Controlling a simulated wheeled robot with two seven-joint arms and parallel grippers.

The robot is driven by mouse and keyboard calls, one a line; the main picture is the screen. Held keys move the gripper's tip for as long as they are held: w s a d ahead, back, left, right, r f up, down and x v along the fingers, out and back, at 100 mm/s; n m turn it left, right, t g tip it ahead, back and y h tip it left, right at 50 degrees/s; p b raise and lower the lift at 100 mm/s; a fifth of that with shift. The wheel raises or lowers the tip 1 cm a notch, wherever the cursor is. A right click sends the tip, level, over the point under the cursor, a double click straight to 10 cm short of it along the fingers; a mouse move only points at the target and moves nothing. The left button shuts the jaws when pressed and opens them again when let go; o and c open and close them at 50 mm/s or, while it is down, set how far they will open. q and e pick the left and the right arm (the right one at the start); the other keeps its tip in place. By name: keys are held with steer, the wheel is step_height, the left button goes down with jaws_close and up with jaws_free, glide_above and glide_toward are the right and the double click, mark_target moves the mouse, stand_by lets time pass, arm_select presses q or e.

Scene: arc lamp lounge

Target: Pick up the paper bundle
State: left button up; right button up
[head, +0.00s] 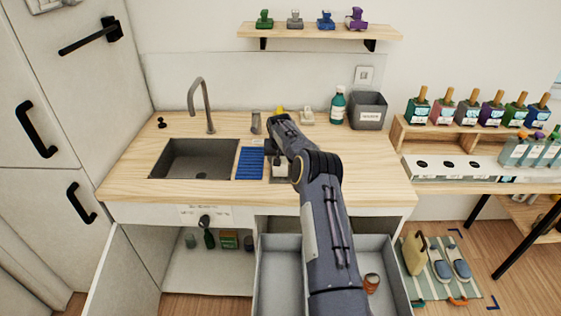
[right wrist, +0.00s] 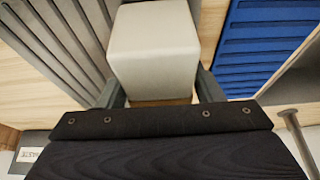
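A smooth pale block (right wrist: 153,55), which looks like the paper bundle, stands between the two fingers of my right gripper (right wrist: 158,85) in the right wrist view. The fingers lie along its left and right sides, very close to it. I cannot tell whether they press on it. In the head view my right arm reaches over the counter, with the gripper (head: 279,150) low beside the blue ridged mat. A pale patch of the block (head: 281,170) shows under it; the rest is hidden by the arm. My left gripper is not in view.
The blue mat (head: 250,163) lies left of the gripper, beside the sink (head: 193,158) and tap (head: 203,104). A grey bin (head: 368,111) and green bottle (head: 338,106) stand at the back right. Below, a drawer (head: 281,277) and cabinet door (head: 126,272) are open. The counter's right is clear.

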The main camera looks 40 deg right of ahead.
steer(key=c, duration=0.8)
steer(key=shift+r, duration=0.15)
